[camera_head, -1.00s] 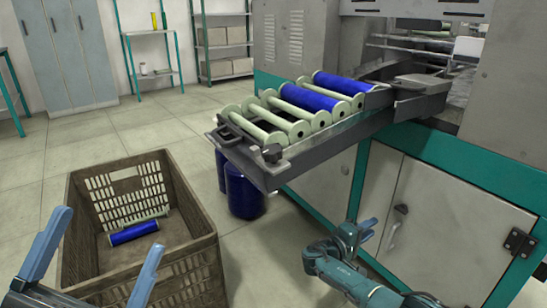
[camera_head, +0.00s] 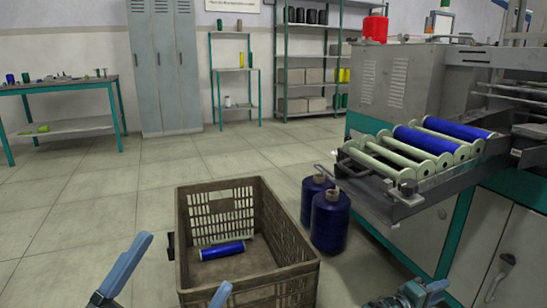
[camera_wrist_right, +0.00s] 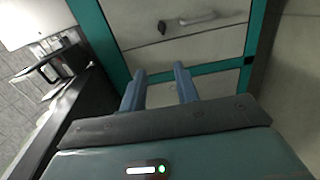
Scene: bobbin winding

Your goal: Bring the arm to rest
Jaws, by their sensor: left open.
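My left gripper (camera_head: 187,261) is at the bottom of the head view, in front of the crate, with its two blue fingers spread and nothing between them. My right gripper (camera_head: 432,289) is low at the right, beside the machine's cabinet. In the right wrist view its two fingers (camera_wrist_right: 158,69) stand apart and empty, facing the cabinet doors. A blue-wound bobbin (camera_head: 222,250) lies in the brown crate (camera_head: 300,270) on the floor. Several pale bobbins (camera_head: 385,158) and blue-wound bobbins (camera_head: 426,139) lie in a row on the machine's tray (camera_head: 385,197).
Two dark blue cones (camera_head: 329,222) stand on the floor between crate and machine. The winding machine (camera_head: 400,85) fills the right side. A workbench (camera_head: 60,84), lockers (camera_head: 163,70) and shelves (camera_head: 300,60) stand at the back. The floor at left is clear.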

